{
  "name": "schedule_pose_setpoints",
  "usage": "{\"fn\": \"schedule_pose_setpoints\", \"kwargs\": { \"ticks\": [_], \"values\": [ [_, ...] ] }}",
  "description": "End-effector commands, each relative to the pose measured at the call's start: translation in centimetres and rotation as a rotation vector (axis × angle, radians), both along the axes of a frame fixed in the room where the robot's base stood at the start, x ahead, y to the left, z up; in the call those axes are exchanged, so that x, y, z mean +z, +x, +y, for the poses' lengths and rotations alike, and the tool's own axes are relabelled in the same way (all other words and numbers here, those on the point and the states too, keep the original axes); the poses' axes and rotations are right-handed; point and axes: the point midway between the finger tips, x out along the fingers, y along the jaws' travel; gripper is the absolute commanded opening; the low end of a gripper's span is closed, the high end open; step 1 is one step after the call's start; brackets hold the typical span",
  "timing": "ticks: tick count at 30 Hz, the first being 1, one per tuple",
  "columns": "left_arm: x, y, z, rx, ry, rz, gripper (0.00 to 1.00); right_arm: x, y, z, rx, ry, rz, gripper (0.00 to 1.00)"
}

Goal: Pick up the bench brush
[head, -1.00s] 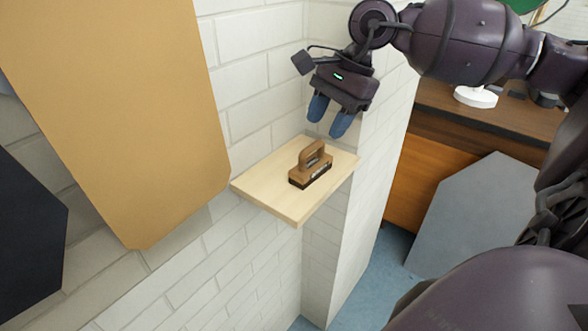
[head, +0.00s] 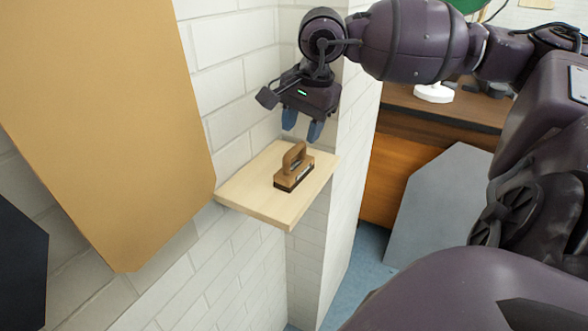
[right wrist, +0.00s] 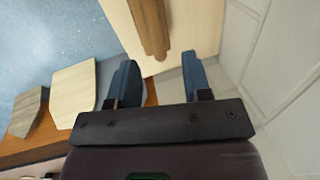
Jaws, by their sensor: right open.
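The bench brush (head: 294,172) has a brown wooden loop handle and a dark base. It stands upright on a pale wooden wall shelf (head: 250,207). My right gripper (head: 301,128) is open and empty, above and slightly behind the brush, with its blue fingers pointing down. In the right wrist view the two blue fingers (right wrist: 158,82) are spread apart. The brush's brown handle (right wrist: 150,25) shows ahead of them, at the top edge and partly cut off, with the shelf (right wrist: 196,25) around it. The brush does not touch the fingers. My left gripper is not in view.
A white brick wall (head: 230,55) stands close behind and beside the shelf. A large tan panel (head: 110,120) fills the left. A wooden bench (head: 440,108) with a white round object (head: 433,93) and a grey panel (head: 440,205) are at the right.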

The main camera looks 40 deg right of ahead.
Motion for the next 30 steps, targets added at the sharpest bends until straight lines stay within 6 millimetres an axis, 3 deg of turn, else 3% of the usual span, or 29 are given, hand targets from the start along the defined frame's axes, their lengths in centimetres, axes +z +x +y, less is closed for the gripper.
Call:
{"fn": "schedule_pose_setpoints", "kwargs": {
  "ticks": [12,22,30],
  "values": [
    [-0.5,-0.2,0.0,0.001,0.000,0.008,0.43,-4.7,0.6,0.9,-0.001,0.001,0.001,0.45],
    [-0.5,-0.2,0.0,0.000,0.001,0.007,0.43,-5.1,0.7,0.9,-0.001,0.000,0.000,0.45],
    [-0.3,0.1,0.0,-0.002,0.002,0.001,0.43,-5.1,0.7,0.9,-0.001,0.000,0.000,0.04]
  ]
}}
